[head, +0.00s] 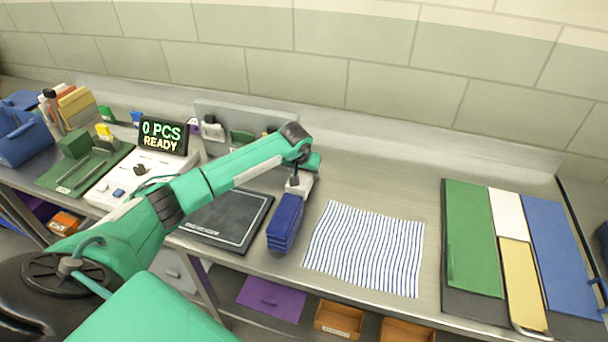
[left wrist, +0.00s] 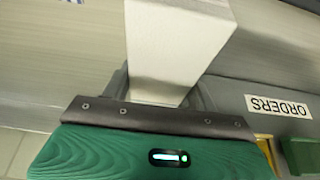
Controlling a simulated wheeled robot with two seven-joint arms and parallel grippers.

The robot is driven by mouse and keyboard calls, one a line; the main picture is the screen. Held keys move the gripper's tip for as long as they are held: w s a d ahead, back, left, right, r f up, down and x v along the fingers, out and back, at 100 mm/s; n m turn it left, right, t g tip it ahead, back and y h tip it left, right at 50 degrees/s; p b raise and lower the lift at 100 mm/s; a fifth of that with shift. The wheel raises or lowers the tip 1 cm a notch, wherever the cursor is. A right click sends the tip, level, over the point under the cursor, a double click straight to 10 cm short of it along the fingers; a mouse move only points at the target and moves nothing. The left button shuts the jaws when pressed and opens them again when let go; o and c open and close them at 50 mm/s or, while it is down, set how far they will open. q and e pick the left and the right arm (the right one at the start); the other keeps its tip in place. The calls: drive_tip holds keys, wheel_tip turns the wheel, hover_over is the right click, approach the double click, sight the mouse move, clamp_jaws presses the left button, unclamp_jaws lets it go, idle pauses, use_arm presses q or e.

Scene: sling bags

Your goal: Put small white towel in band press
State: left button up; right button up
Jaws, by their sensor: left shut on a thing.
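My left gripper (head: 300,175) is shut on a small white folded piece (head: 300,186), which looks like the small white towel. In the left wrist view the pale, smooth piece (left wrist: 175,45) fills the space between the jaws. In the head view it is just above the top end of a blue folded stack (head: 286,222); I cannot tell whether they touch. A white console (head: 128,178) with a display reading "0 PCS READY" (head: 163,135) stands left of the gripper, partly behind my arm; it may be the band press. My right gripper is not in view.
A dark mat (head: 228,222) lies left of the blue stack. A striped cloth (head: 368,246) lies flat to its right. A board with green, white, yellow and blue panels (head: 470,312) is at the far right. An ORDERS label (left wrist: 278,106) shows in the wrist view. Bare bench lies behind the cloth.

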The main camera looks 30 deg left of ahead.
use_arm(q)
drive_tip(key=shift+f, duration=1.05)
drive_tip(key=shift+f, duration=0.2)
drive_tip(key=o, duration=1)
drive_tip(key=shift+r, duration=0.1)
drive_tip(key=shift+o, duration=0.2)
